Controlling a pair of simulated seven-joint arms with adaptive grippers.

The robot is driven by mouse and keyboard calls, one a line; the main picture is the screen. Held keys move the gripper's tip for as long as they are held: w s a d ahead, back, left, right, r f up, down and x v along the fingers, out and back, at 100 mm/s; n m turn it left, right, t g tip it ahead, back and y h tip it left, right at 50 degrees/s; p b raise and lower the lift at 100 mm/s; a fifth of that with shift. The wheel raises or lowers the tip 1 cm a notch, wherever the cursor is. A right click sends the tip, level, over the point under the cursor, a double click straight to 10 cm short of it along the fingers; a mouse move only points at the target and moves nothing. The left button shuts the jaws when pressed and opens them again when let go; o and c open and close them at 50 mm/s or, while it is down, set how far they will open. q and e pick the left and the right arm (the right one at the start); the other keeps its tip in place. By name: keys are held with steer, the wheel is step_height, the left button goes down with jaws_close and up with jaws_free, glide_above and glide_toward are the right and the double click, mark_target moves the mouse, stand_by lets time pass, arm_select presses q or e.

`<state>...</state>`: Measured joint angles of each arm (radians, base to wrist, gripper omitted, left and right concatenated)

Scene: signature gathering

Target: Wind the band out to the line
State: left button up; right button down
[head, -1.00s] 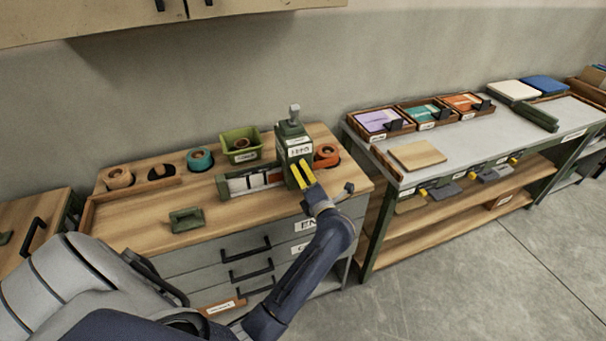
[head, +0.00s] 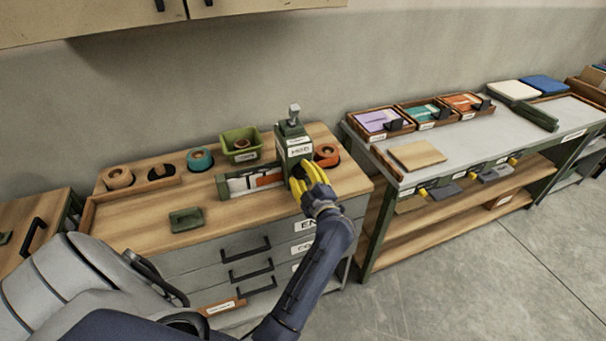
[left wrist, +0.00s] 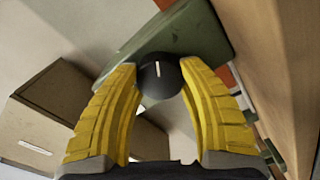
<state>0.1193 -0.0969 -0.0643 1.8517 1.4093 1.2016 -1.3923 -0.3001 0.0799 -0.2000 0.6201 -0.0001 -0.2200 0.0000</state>
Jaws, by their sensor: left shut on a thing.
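A green dispenser (head: 297,149) with a white label stands at the right of the wooden bench top. A white-faced track (head: 238,185) runs left from it, with dark marks across it. An orange band (head: 270,181) lies along the track from the dispenser out to about a dark mark; I cannot tell whether its end touches that mark. My left gripper (head: 304,183), with yellow fingers, is at the dispenser's front. In the left wrist view it is shut on a round black knob (left wrist: 160,76) with a white pointer mark. My right gripper is not in view.
An orange roll (head: 326,154) sits right of the dispenser. A teal roll (head: 200,159), a tan roll (head: 118,177) and a green bin (head: 240,144) stand along the back. A small green tray (head: 186,219) lies in front. A second table (head: 462,134) with paper trays is at right.

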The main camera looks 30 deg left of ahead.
arm_select(q)
steer(key=m, duration=0.6)
steer(key=shift+m, duration=0.3)
stand_by(0.4)
steer(key=o, duration=1.3)
steer(key=shift+o, duration=0.2)
